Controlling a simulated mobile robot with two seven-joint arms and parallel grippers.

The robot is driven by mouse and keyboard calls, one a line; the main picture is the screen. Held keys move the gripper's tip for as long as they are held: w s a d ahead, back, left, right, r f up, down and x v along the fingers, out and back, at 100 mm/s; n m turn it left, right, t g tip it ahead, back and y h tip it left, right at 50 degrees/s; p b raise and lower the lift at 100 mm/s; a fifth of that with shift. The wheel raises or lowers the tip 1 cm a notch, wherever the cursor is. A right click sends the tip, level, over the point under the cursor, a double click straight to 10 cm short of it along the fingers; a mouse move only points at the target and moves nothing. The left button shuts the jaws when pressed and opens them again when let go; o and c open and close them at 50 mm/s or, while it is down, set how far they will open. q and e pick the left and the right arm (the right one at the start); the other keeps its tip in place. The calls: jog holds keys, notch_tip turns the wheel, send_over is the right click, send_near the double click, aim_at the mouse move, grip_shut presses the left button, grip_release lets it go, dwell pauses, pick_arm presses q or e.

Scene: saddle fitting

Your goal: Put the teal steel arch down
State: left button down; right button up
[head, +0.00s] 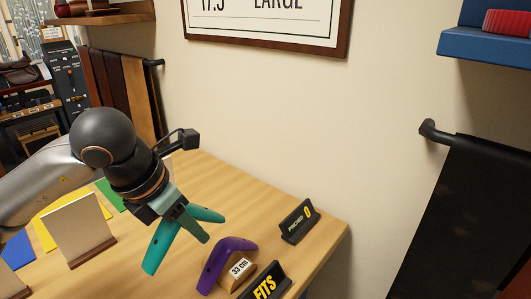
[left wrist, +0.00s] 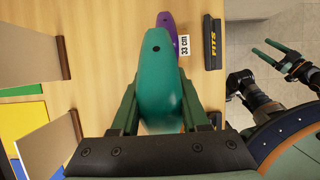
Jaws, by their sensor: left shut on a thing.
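My left gripper (head: 186,218) is shut on the teal steel arch (head: 158,250), gripping it near its middle, with its legs spreading down to either side. In the head view the arch appears above the wooden table, left of the purple arch. In the left wrist view the teal arch (left wrist: 158,88) lies between the fingers (left wrist: 157,110) and overlaps part of the purple arch (left wrist: 168,22). Whether its lower ends touch the table is hard to tell. My right gripper (left wrist: 275,52) shows only in the left wrist view, off the table, with its fingers apart and empty.
The purple arch (head: 228,258) sits by a "33 cm" label (head: 239,268). A "FITS" sign (head: 265,284) and a "PINCHED 0" sign (head: 300,221) stand near the table's right edge. An upright panel (head: 77,228) and coloured mats, one yellow (head: 43,232), are at left. Bare table (head: 225,185) lies behind the arch.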

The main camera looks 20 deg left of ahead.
pick_arm(q)
jog(key=shift+d, duration=0.1)
pick_arm(e)
jog(key=shift+r, duration=0.1)
pick_arm(q)
jog(key=w+d+f+m+g+p, duration=0.1)
jog(key=d+m+g+p, duration=0.2)
jog(key=m, duration=1.3)
jog(key=w+d+f+m+g+y+p, duration=0.1)
jog(key=d+m+g+p, duration=0.3)
jog(key=m, duration=1.2)
jog(key=g+p, duration=0.1)
jog(key=p, duration=0.2)
jog(key=shift+w+d+f+m+g, duration=0.2)
jog(key=shift+w+d+m+g, duration=0.1)
jog(key=shift+m, duration=0.1)
pick_arm(e)
notch_tip(320, 180, up, 8)
jog(key=s+d, duration=0.1)
jog(key=d, duration=0.1)
jog(key=shift+d+m+h, duration=0.15)
jog(key=shift+m+h, duration=0.15)
pick_arm(q)
jog(key=shift+f, duration=0.1)
pick_arm(e)
jog(key=shift+s, duration=0.1)
